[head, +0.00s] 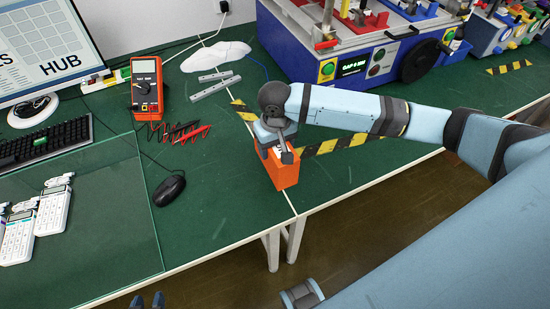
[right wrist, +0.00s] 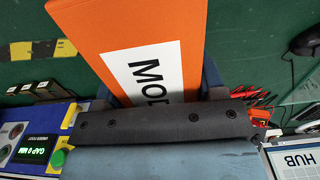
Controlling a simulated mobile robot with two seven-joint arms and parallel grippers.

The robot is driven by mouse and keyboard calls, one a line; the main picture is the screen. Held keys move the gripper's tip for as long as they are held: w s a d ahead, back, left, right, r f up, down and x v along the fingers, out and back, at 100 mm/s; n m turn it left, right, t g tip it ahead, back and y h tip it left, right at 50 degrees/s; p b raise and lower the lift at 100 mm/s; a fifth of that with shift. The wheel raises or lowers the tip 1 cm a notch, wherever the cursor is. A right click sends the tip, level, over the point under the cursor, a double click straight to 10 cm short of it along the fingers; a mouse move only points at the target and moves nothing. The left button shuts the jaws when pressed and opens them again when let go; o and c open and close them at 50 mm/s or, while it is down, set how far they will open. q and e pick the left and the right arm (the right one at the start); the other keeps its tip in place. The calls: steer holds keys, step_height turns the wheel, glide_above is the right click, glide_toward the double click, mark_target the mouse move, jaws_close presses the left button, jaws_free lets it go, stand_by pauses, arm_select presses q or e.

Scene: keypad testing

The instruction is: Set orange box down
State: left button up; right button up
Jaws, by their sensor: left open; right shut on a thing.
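The orange box (head: 285,174) is in my right gripper (head: 277,146), near the front edge of the green table. I cannot tell whether its base touches the table. In the right wrist view the orange box (right wrist: 92,28) fills the upper middle, with a white label and black letters partly hidden by the gripper. The right gripper (right wrist: 160,88) is shut on it there. My left gripper (head: 148,301) shows only its fingertips at the bottom edge, open and apart from the box.
A red multimeter (head: 146,88) with probe leads, a black mouse (head: 169,190) and white keypads (head: 53,210) lie to the left. A blue test machine (head: 345,60) stands behind. Yellow-black tape (head: 325,147) marks the table by the box.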

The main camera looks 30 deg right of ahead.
step_height(320, 180, down, 5)
steer(key=shift+f, duration=0.2)
stand_by(0.4)
steer(key=o, duration=1.1)
steer(key=shift+f, duration=0.15)
steer(key=shift+c, duration=0.2)
steer(key=shift+r, duration=0.35)
step_height(320, 180, up, 12)
steer(key=shift+f+p, duration=0.15)
steer(key=shift+p, duration=0.15)
